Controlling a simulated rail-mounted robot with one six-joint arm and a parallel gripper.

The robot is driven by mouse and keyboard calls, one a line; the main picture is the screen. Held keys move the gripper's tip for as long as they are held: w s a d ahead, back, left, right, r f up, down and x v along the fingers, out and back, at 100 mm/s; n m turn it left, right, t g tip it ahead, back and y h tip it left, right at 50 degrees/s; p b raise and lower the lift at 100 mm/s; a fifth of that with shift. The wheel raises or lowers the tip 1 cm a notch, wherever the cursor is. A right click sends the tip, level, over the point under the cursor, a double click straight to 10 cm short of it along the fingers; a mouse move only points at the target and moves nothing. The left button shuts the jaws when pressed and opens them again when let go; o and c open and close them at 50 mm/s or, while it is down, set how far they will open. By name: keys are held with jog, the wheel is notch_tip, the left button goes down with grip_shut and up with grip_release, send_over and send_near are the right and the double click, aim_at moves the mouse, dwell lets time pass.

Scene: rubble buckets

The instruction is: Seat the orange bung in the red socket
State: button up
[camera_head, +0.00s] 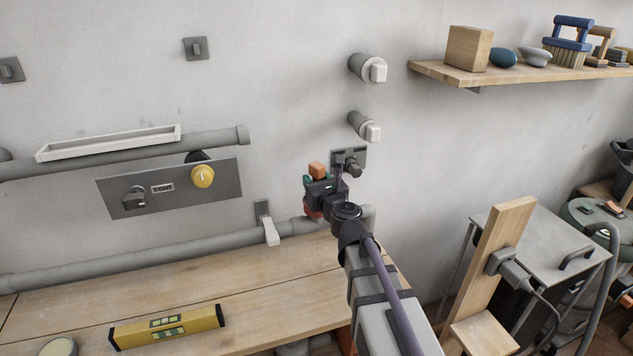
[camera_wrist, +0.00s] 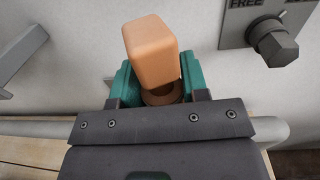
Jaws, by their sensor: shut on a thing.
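The orange bung (camera_head: 317,169) has a block-shaped, rounded top. It also shows large in the wrist view (camera_wrist: 152,50), standing up between the teal fingers of my gripper (camera_head: 318,184). My gripper is shut on it. A brownish round part (camera_wrist: 161,95) shows under the block between the fingers; I cannot tell whether it belongs to the bung or the socket. A red part, likely the red socket (camera_head: 311,212), shows just below my gripper near the wall pipe, mostly hidden. Whether the bung touches it is hidden.
A grey pipe (camera_head: 150,262) runs along the wall above the wooden bench (camera_head: 270,290). A grey plate with a dark knob (camera_head: 353,169) is just right of my gripper. A pipe lever (camera_head: 270,232) is to the left. A yellow level (camera_head: 167,327) lies on the bench.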

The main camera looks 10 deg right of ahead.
dwell(0.4)
jog(key=o, duration=1)
jog(key=shift+s, duration=0.1)
jog(key=s, duration=0.4)
jog(key=s+d, duration=0.1)
jog(key=s, duration=0.2)
jog(key=shift+s+d, duration=0.1)
